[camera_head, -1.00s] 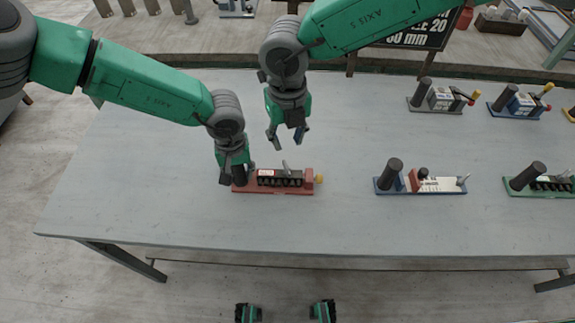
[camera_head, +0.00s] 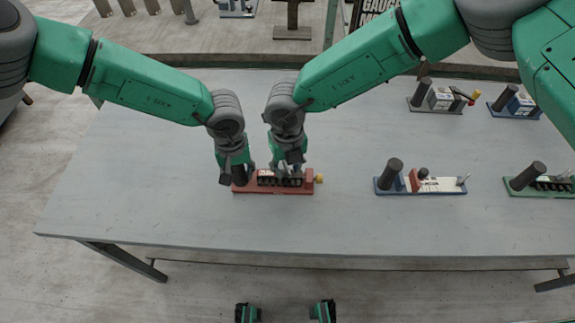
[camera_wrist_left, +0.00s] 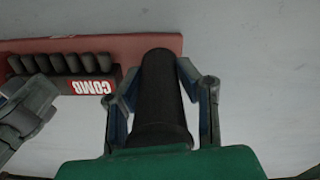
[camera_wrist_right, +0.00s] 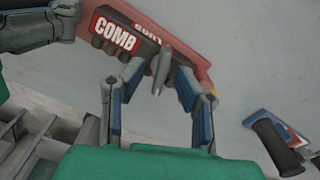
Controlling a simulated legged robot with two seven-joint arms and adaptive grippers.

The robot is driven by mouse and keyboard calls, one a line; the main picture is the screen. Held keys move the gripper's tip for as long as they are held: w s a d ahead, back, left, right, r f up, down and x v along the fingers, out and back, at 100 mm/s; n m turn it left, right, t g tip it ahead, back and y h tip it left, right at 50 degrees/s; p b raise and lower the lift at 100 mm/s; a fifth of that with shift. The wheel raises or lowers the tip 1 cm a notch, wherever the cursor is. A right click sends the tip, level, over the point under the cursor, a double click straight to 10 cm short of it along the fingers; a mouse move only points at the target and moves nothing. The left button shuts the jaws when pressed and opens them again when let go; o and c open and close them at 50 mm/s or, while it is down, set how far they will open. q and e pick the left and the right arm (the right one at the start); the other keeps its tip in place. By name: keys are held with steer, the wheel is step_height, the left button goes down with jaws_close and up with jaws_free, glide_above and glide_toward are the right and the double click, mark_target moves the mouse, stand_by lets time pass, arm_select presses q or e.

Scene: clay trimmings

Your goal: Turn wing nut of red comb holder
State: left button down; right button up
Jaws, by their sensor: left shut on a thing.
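The red comb holder (camera_head: 272,191) lies on the table in front of me, with a black comb block marked "COMB" (camera_wrist_right: 116,35) on it. My left gripper (camera_head: 238,175) is shut on the holder's upright black handle (camera_wrist_left: 160,95) at its left end. My right gripper (camera_head: 289,172) is over the right part of the comb block. In the right wrist view its fingers (camera_wrist_right: 150,90) are open, one on each side of the grey wing nut (camera_wrist_right: 160,72), which sits closer to the right finger. Contact cannot be told. In the head view the gripper mostly hides the nut.
A blue-based holder (camera_head: 420,190) stands to the right, and a green-based one (camera_head: 545,192) further right. More holders, one with a grey base (camera_head: 436,109), stand at the back right. The table (camera_head: 180,225) is clear in front and at left.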

mark_target(287, 168)
jaws_close()
steer(key=shift+m, duration=0.8)
jaws_free()
step_height(287, 168, up, 12)
